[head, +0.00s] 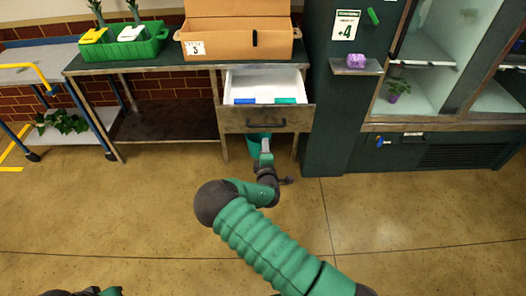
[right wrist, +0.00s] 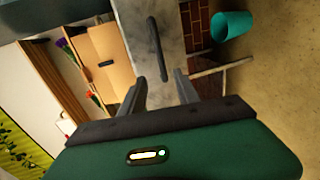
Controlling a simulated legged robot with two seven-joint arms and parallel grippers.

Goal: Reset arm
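My right gripper (right wrist: 161,82) is open in the right wrist view, its two dark fingers apart with nothing gripped between them. Ahead of it are the drawer front and its dark bar handle (right wrist: 158,50); the fingers appear apart from the handle. In the head view my right arm reaches from the lower right to the right gripper (head: 266,152), just below and in front of the open drawer (head: 265,84). The fingertips are hard to make out there. Only a small piece of my left arm shows at the bottom left edge; its gripper is not visible.
The drawer holds blue and green items (head: 284,100). A teal bin (head: 253,143) stands under it. A cardboard box (head: 236,43) and green tray (head: 125,47) sit on the bench. A purple object (head: 356,61) rests on a small shelf. The floor in front is clear.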

